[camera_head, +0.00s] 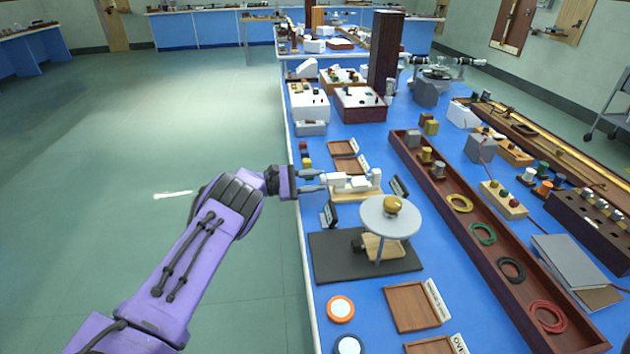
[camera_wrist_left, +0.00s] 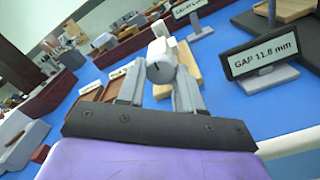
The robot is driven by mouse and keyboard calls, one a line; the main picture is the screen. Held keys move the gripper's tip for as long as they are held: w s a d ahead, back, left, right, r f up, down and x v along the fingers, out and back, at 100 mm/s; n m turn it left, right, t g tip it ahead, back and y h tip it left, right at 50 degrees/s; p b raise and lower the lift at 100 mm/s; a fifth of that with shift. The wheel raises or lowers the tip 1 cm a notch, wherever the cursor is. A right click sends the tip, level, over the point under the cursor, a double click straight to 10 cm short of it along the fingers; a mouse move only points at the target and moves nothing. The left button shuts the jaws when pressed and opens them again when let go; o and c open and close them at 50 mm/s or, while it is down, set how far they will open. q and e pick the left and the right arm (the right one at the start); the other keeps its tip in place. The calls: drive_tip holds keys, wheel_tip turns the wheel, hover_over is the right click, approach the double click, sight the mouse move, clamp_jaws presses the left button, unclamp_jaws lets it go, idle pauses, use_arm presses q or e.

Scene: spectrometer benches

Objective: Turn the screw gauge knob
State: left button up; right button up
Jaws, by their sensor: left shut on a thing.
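The screw gauge (camera_head: 362,181) is white and lies on a small wooden base (camera_head: 352,194) near the left edge of the blue bench. My left gripper (camera_head: 320,181) reaches in from the left, with its fingers on either side of the gauge's knob end. In the left wrist view the round knob (camera_wrist_left: 160,70), with a dark line on its end face, sits between the two grey fingers (camera_wrist_left: 160,88). The fingers are shut on it. A sign reading GAP 11.8 mm (camera_wrist_left: 263,53) stands beside the gauge. My right gripper does not show.
A round white table (camera_head: 375,220) with a brass weight stands on a dark mat (camera_head: 330,262) just in front of the gauge. Small wooden trays (camera_head: 342,147) lie behind it. A long wooden tray (camera_head: 455,222) runs along the right. The floor on the left is open.

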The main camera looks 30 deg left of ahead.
use_arm(q)
drive_tip(key=shift+n, duration=0.5)
drive_tip(key=o, duration=1)
drive_tip(key=shift+o, duration=0.2)
drive_tip(key=b+v, duration=0.1)
drive_tip(key=v, duration=0.9)
drive_tip(key=shift+s+a, duration=0.15)
drive_tip(key=shift+a, duration=0.05)
